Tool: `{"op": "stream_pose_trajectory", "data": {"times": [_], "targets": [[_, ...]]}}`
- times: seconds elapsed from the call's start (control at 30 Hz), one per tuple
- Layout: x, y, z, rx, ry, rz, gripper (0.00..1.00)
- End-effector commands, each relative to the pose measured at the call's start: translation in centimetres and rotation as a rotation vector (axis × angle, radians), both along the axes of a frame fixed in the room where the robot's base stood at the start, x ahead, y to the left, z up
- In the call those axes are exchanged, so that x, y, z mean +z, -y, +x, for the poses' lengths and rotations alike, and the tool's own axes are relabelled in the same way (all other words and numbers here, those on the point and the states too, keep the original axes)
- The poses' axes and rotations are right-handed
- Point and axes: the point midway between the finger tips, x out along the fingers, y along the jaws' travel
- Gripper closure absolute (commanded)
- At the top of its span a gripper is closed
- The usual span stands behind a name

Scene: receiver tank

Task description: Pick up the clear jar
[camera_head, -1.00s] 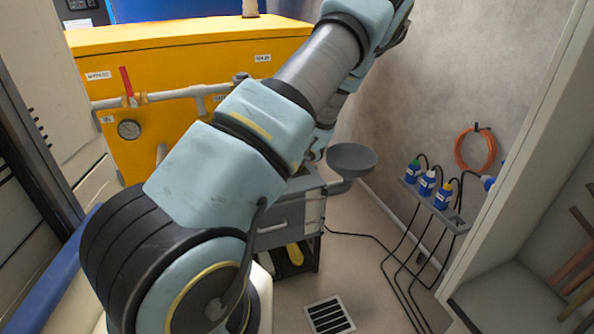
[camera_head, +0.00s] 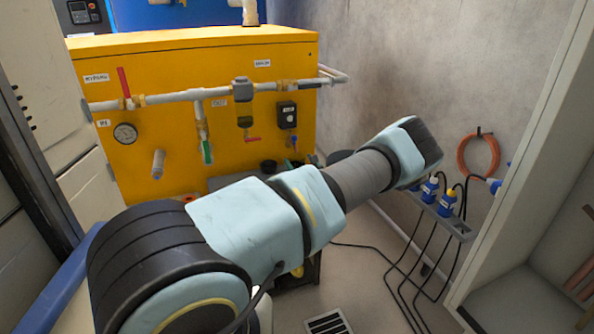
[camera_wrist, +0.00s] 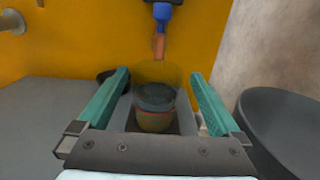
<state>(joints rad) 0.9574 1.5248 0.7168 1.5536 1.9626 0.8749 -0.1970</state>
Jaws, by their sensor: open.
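The clear jar (camera_wrist: 157,72) shows in the wrist view as a see-through, yellow-tinted shape between my fingers. A dark round top and a reddish-green lower part show through or just in front of it; I cannot tell which are its contents. My gripper (camera_wrist: 159,74) is open, with one teal finger on each side of the jar and visible gaps to both. I cannot tell whether the fingers are level with the jar or above it. In the head view my arm hides the gripper, and I cannot make out the jar.
A grey worktop (camera_wrist: 45,125) lies left, with a dark round item (camera_wrist: 104,75) behind the left finger. A dark bowl (camera_wrist: 285,130) sits close to the right finger. The yellow tank cabinet (camera_head: 170,150) with pipes and valves stands behind.

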Motion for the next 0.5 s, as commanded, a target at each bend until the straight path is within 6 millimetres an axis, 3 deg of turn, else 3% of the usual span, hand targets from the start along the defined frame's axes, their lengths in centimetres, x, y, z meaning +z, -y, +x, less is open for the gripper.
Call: {"op": "stream_pose_trajectory", "data": {"times": [0.5], "targets": [[0.3,-1.9,5.1,0.001,0.0,-0.001,0.0]]}}
